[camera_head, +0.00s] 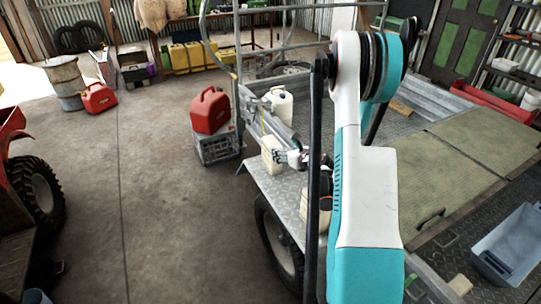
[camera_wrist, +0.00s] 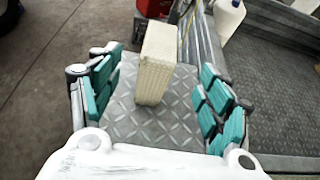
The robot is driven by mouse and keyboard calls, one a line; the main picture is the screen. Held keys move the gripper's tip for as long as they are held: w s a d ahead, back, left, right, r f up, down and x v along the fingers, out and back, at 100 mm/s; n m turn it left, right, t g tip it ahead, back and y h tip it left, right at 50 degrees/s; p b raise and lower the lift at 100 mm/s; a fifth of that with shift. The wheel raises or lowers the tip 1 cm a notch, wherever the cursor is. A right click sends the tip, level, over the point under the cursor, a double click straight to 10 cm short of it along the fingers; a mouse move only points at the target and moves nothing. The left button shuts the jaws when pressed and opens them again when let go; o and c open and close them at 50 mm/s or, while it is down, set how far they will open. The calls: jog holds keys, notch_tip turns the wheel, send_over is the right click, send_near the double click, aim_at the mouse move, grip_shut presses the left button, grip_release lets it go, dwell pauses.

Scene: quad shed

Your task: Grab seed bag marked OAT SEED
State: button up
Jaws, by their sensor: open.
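A cream, block-shaped bag (camera_head: 270,156) stands upright on the metal tread-plate fender of the trailer. It also shows in the wrist view (camera_wrist: 156,62), ahead of my gripper and between its fingers in the picture. I cannot read any marking on it. My gripper (camera_wrist: 162,88) is open and empty, with teal finger pads wide apart on both sides. In the head view my gripper (camera_head: 281,157) is beside the bag, partly hidden by my arm. A second cream item (camera_head: 325,215) shows on the fender, mostly hidden behind my arm.
A red fuel can (camera_head: 210,110) sits on a grey crate (camera_head: 218,148) just beyond the fender. A white jug (camera_head: 279,103) stands by the trailer rail. A blue-grey bin (camera_head: 511,245) lies at right.

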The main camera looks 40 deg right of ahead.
aim_at(276, 146)
jog(key=p+x, duration=0.2)
jog(key=x, duration=0.5)
jog(key=shift+d+f, duration=0.15)
jog(key=shift+b+x, duration=1.45)
jog(key=shift+x, duration=1.85)
jog(key=shift+s, duration=0.1)
grip_shut()
